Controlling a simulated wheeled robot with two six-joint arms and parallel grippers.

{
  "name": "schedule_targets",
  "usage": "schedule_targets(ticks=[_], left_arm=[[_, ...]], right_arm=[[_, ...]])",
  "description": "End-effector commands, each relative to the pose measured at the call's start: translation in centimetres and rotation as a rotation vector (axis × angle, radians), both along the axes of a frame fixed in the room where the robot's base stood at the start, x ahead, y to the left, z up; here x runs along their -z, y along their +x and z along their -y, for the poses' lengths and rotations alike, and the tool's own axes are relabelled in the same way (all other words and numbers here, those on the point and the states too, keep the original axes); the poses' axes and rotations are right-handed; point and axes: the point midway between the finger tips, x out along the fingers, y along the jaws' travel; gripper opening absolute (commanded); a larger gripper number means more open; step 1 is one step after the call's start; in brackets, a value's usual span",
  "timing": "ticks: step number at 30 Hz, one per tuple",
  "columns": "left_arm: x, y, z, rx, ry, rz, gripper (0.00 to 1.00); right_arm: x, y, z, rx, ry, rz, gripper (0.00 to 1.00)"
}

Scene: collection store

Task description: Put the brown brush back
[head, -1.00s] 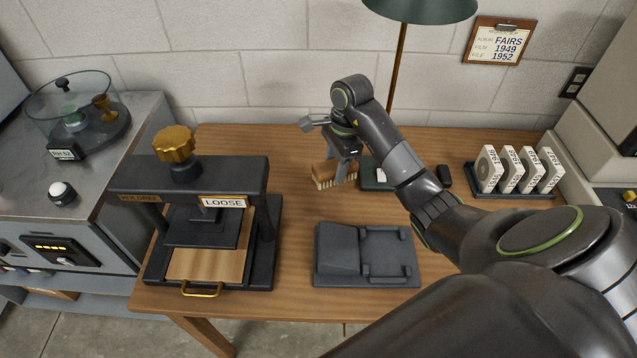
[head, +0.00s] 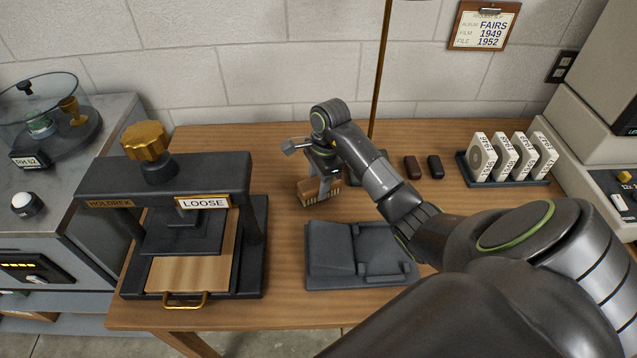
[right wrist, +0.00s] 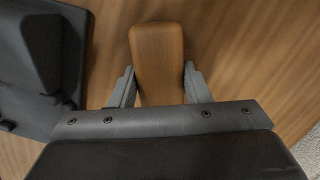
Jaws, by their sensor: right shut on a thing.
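The brown brush (head: 312,192), with a wooden back and pale bristles pointing down, is at the middle of the wooden table in the head view. My right gripper (head: 325,184) is shut on it from above. In the right wrist view the brush's rounded wooden back (right wrist: 157,60) lies between the two grey fingers. The bristles look close to the table top, but I cannot tell whether they touch it. My left gripper is not in view.
A dark grey stepped stand (head: 335,255) lies just in front of the brush. A black press (head: 165,200) with a LOOSE sign stands left. A lamp pole (head: 381,75) rises behind.

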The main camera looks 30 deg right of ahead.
Motion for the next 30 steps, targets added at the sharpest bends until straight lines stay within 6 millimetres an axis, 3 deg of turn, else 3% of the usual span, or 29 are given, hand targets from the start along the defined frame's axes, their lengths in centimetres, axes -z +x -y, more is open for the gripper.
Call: schedule_targets(ticks=[8, 9, 13, 23, 26, 30], left_arm=[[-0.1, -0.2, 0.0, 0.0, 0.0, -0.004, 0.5], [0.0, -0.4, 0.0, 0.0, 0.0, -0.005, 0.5], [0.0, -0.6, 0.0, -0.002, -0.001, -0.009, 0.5], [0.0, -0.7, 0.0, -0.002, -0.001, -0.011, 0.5], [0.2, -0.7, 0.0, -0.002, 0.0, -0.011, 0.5], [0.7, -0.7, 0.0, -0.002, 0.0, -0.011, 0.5]], right_arm=[[0.5, 0.0, 0.0, -0.001, 0.0, 0.001, 0.07], [0.6, 0.0, 0.0, -0.001, 0.0, 0.0, 0.48], [0.6, 0.0, 0.0, -0.001, 0.0, 0.0, 0.65], [0.2, 0.0, 0.0, -0.001, -0.001, 0.002, 0.65], [-0.7, 0.1, 0.2, 0.0, -0.003, 0.005, 0.65], [-3.3, 0.1, 0.6, -0.001, -0.004, 0.008, 0.65]])
